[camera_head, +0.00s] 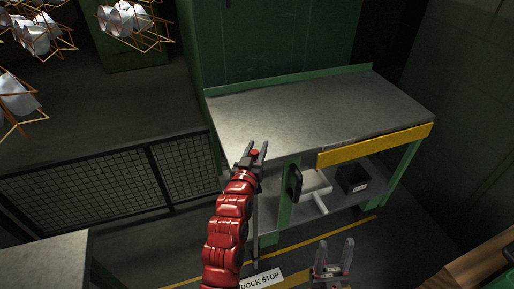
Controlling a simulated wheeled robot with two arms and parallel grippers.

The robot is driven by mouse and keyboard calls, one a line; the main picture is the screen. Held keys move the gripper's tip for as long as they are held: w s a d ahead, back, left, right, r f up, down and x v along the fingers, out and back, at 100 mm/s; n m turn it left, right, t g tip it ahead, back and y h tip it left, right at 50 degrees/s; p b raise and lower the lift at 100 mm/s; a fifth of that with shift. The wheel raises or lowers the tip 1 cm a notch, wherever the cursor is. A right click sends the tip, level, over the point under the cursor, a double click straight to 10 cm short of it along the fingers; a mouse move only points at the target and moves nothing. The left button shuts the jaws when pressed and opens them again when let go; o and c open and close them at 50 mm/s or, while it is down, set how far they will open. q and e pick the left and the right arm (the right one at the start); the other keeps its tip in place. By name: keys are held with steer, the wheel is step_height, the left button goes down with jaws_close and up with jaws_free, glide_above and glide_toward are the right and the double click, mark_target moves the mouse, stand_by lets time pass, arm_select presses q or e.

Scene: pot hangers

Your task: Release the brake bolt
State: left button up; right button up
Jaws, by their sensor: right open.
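A small red knob (255,153) shows between the fingertips of my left gripper (252,152), in front of the bench's near left corner. It may be the head of the brake bolt, but I cannot tell for sure. The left fingers stand apart around it; whether they touch it is too small to tell. A thin grey post (255,238) runs down beside my red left arm, and the arm hides how it connects above. My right gripper (335,254) is at the bottom of the view, pointing up, open and empty, well away from the knob.
A green-framed bench (320,108) with a grey top and yellow front rail (376,144) stands ahead. A black handle (295,182) is right of my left gripper. A black bin (352,179) sits on its shelf. A "DOCK STOP" sign (261,280) lies below. Mesh-fronted counter (75,198) at left.

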arm_select(q)
jaws_close()
stand_by(1.0)
